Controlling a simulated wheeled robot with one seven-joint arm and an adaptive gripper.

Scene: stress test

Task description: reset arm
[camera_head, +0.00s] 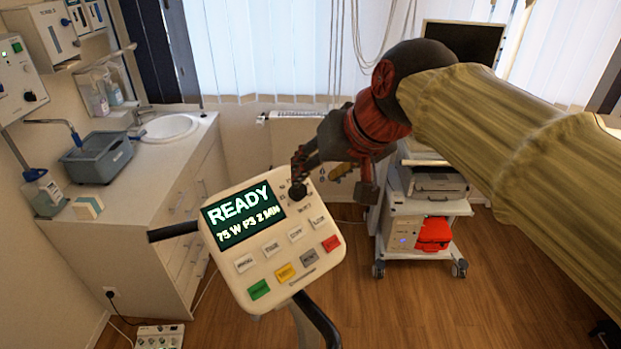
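My arm, in a tan fabric sleeve, reaches in from the right. My gripper (333,188) is dark with a red wrist part and hangs at the upper right of a white control console. Its two fingers look spread apart, with nothing visible held between them. The left fingertip overlaps the console's upper right corner in the picture; I cannot tell whether it touches. The console (312,268) has a screen (243,216) reading "READY" and "75 W P3 2 MIN". Below the screen are several buttons, including green (259,289), yellow (286,273) and red (331,243) ones.
A counter (150,190) with a sink (168,128), a blue-grey basin (97,158) and a small box (88,207) stands left. A wheeled cart (455,208) with devices and a red bag (433,234) stands right. Wooden floor (420,310) is clear at the lower right.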

